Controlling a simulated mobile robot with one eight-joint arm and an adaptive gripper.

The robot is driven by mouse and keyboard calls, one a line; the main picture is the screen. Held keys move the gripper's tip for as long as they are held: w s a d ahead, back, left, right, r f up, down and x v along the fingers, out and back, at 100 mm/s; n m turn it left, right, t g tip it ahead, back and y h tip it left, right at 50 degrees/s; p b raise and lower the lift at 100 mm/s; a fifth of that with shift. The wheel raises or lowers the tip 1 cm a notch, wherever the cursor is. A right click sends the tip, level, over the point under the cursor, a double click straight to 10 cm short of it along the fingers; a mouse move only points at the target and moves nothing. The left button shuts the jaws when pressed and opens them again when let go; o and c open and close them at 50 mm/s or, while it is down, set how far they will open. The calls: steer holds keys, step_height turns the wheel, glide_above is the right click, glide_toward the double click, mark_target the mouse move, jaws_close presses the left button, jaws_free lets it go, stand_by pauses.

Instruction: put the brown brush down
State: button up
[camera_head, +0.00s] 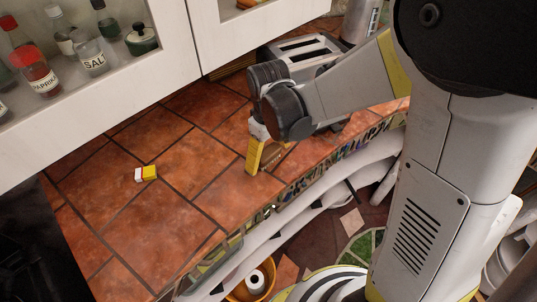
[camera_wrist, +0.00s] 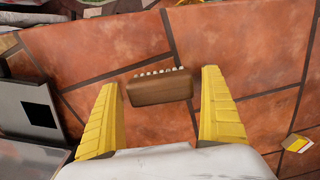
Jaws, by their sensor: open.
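The brown brush (camera_wrist: 160,88) shows in the wrist view as a brown block with a row of pale bristles along its far edge. My gripper (camera_wrist: 162,105) is open, with a yellow finger on each side of the brush and a visible gap on both sides. In the head view my gripper (camera_head: 263,155) is low over the counter near its mosaic front edge. The brush is mostly hidden there behind the fingers.
A toaster (camera_head: 305,55) stands just behind my gripper; its side (camera_wrist: 35,110) is close at left in the wrist view. A small yellow and white box (camera_head: 147,174) lies on the tiles to the left. White cabinets (camera_head: 150,80) hang above. The tiles around the small box are clear.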

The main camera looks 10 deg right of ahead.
mark_target(269, 152)
step_height(269, 152, up, 11)
steer(key=p, duration=0.4)
steer(key=shift+r, duration=0.15)
steer(key=s+d+r+m+t, duration=0.6)
steer(key=s+d+r+t, duration=0.1)
steer(key=s+d+r, duration=0.1)
steer(key=shift+s+d+r+m+p, duration=0.25)
steer(key=shift+s+d+m+p, duration=0.15)
steer(key=shift+s+d, duration=0.4)
steer(key=shift+s+a+f, duration=0.1)
steer(key=shift+s+a, duration=0.05)
step_height(269, 152, down, 2)
steer(key=shift+b, duration=1.15)
steer(key=shift+o, duration=0.4)
